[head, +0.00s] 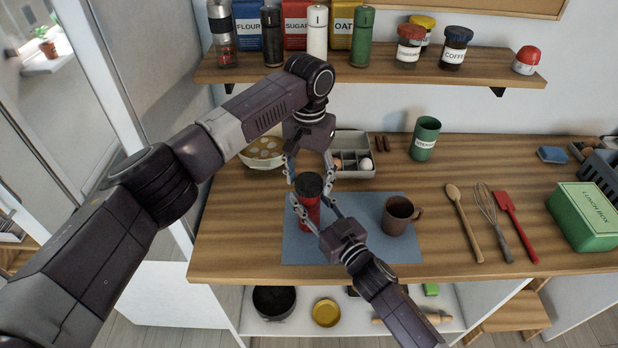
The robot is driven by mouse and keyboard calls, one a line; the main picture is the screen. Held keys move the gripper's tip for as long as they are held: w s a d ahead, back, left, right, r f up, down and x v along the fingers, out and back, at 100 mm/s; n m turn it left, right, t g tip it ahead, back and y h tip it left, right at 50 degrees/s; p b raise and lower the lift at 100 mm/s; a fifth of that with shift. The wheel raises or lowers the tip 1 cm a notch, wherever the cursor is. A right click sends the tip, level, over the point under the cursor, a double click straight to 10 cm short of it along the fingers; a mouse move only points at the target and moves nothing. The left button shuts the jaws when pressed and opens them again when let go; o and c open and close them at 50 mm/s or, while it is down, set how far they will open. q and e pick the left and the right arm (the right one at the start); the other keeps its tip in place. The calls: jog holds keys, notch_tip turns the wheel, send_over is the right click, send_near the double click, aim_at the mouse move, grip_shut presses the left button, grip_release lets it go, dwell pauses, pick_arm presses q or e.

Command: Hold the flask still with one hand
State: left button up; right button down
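The flask (309,211) is red with a black lid (309,184) and stands upright on the blue-grey mat (350,247). My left gripper (310,178) comes down from above, its fingers apart on either side of the lid; I see no clear grip. My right gripper (314,203) reaches in from the front right, its fingers spread on both sides of the red body. A gap seems to show between its right finger and the flask. The flask's lower part is partly hidden by the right gripper.
A brown mug (398,215) stands on the mat to the right. A wooden spoon (463,220), whisk (493,220) and red spatula (514,225) lie to the right. A shelf (400,72) hangs above.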

pick_arm(q)
jog(key=shift+o, duration=0.6)
notch_tip(320, 180, up, 12)
pick_arm(e)
jog(key=c, duration=1.1)
grip_release()
jog(key=shift+c, duration=0.2)
jog(key=v, duration=1.2)
